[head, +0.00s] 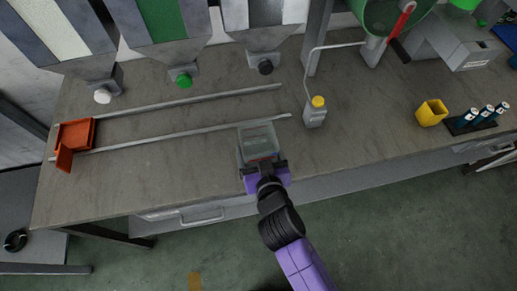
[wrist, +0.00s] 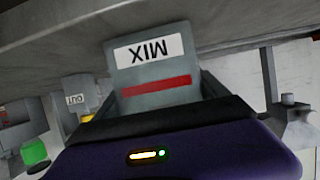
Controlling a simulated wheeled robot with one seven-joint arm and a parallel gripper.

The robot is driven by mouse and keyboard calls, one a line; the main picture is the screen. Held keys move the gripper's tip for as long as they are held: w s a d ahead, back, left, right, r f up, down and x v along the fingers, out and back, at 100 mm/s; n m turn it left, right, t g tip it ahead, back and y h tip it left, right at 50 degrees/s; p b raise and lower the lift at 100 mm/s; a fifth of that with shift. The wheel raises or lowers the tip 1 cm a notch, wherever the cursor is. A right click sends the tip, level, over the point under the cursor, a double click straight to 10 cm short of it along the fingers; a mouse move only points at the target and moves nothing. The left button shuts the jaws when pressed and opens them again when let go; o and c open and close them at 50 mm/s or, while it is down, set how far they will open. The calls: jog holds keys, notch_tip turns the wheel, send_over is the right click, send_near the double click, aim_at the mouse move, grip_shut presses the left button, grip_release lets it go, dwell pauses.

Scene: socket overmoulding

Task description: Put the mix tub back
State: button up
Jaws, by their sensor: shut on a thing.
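The mix tub (head: 258,140) is a grey, see-through box at the front middle of the bench in the head view. In the wrist view the mix tub (wrist: 150,68) shows its wall with a white MIX label, upside down in the picture, and a red stripe. My gripper (head: 264,168) is shut on the near side of the tub; it also shows in the wrist view (wrist: 155,108). The tub is at or just above the bench top; I cannot tell whether it touches. The tub's far side is hidden in the wrist view.
Two metal rails (head: 190,134) run along the bench (head: 185,170), with an orange tray (head: 76,138) at their left end. Hoppers (head: 165,40) hang behind.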

jog(key=o, duration=1.9)
jog(key=b+v, duration=0.1)
jog(key=v, duration=1.1)
jog(key=s+d+m, duration=0.1)
jog(key=s+d, duration=1)
jog(key=d, duration=0.1)
jog(key=s+d+r+m+t+h, duration=0.2)
jog(key=s+d+r+h, duration=0.1)
jog(key=s+d+r, duration=0.4)
jog(key=s+r, duration=0.1)
jog(key=s, duration=0.1)
jog(key=shift+s+d+r+h, duration=0.2)
jog(key=shift+s+d+h, duration=0.1)
jog(key=shift+s, duration=0.1)
